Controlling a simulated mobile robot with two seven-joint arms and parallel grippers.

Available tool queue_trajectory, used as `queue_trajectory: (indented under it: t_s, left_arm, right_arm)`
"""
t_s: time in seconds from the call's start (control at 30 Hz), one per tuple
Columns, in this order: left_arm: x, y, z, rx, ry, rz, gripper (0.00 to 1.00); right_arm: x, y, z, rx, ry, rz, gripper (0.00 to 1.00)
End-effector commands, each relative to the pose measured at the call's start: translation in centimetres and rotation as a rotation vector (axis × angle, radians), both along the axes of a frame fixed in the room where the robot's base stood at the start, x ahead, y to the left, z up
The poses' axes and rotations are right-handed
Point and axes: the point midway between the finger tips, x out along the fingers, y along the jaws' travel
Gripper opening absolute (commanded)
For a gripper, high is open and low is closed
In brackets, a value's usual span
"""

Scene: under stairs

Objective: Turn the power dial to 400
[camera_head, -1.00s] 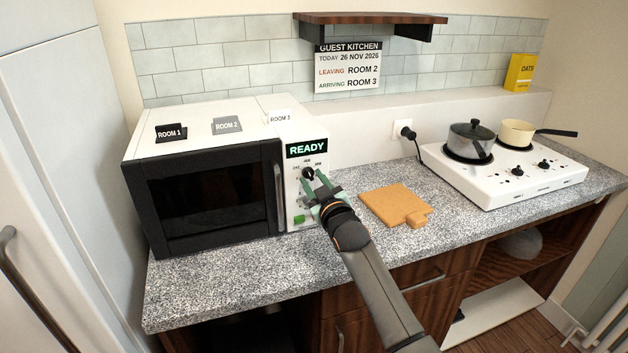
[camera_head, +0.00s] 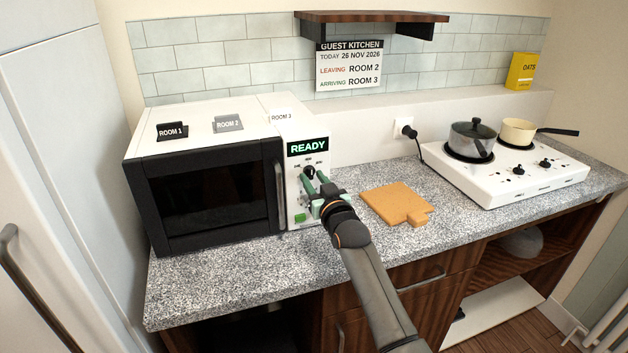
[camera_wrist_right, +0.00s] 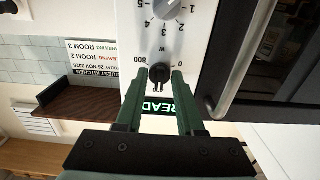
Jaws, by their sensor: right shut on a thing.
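The white microwave (camera_head: 206,170) has a control panel with a green READY display (camera_head: 307,147). Below the display is the black power dial (camera_head: 308,173), also between my fingers in the wrist view (camera_wrist_right: 160,72). That upside-down view shows 0, 800 and W beside it. A pale mark on the dial faces the display; the number there is hidden. My right gripper (camera_wrist_right: 160,76) is shut on the power dial, one green finger at each side. In the head view the right gripper (camera_head: 314,184) partly covers the panel. My left gripper is not in view.
A second dial (camera_wrist_right: 162,8) with small numbers sits farther down the panel. The microwave's door handle (camera_head: 280,195) stands close to the fingers. A wooden board (camera_head: 397,204) lies right on the speckled counter (camera_head: 250,275). A hob (camera_head: 520,176) with pots stands farther right.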

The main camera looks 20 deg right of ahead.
Motion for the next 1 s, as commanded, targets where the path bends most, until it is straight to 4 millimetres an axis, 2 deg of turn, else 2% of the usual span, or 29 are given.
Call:
queue_trajectory:
  t_s: [0.17,0.2,0.23,0.53,0.67,1.0]
  left_arm:
    - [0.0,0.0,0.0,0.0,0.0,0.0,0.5]
    - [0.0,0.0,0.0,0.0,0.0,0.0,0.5]
    - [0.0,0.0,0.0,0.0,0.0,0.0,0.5]
    - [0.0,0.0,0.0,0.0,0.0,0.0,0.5]
    - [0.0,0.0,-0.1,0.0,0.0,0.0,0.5]
    - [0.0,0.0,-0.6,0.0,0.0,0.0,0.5]
  right_arm:
    - [0.0,0.0,0.0,-0.001,0.001,0.0,0.0]
    - [0.0,0.0,0.0,-0.001,0.001,0.0,0.39]
    - [0.0,0.0,0.0,-0.001,0.001,0.0,0.43]
    - [-0.1,0.0,0.0,-0.002,0.0,0.0,0.44]
    - [-0.7,0.0,-0.1,-0.002,0.001,0.0,0.44]
    - [-5.4,-0.2,-0.1,-0.002,0.0,0.0,0.44]
